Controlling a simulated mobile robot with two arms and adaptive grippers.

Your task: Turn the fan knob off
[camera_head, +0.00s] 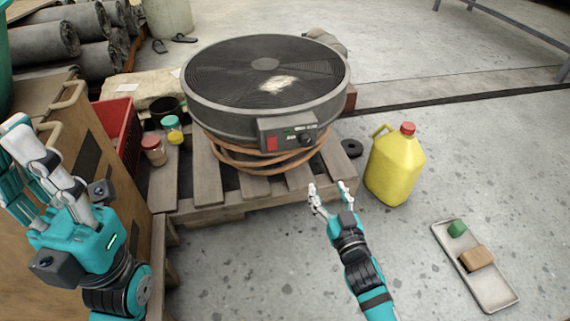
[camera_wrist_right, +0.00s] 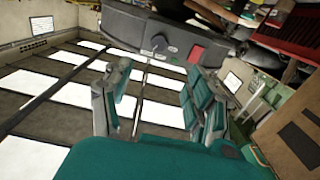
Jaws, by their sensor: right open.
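The round black fan (camera_head: 265,75) lies flat on a wooden pallet, its grille facing up. Its grey control box (camera_head: 287,132) on the front rim carries a red switch (camera_head: 271,143) and a dark knob (camera_head: 306,139). My right gripper (camera_head: 328,187) is open and empty, below and slightly right of the box, apart from the knob. In the right wrist view the knob (camera_wrist_right: 158,44) shows at the top, beyond the spread fingers. The knob's exact setting is too small to read. My left gripper (camera_head: 45,165) is at the left edge, away from the fan; its opening is unclear.
A yellow jug (camera_head: 395,168) stands right of the wooden pallet (camera_head: 225,205). A tray (camera_head: 490,288) with a green block and a brown block lies at lower right. Two jars, a red crate (camera_head: 120,130) and a wooden cabinet are at left.

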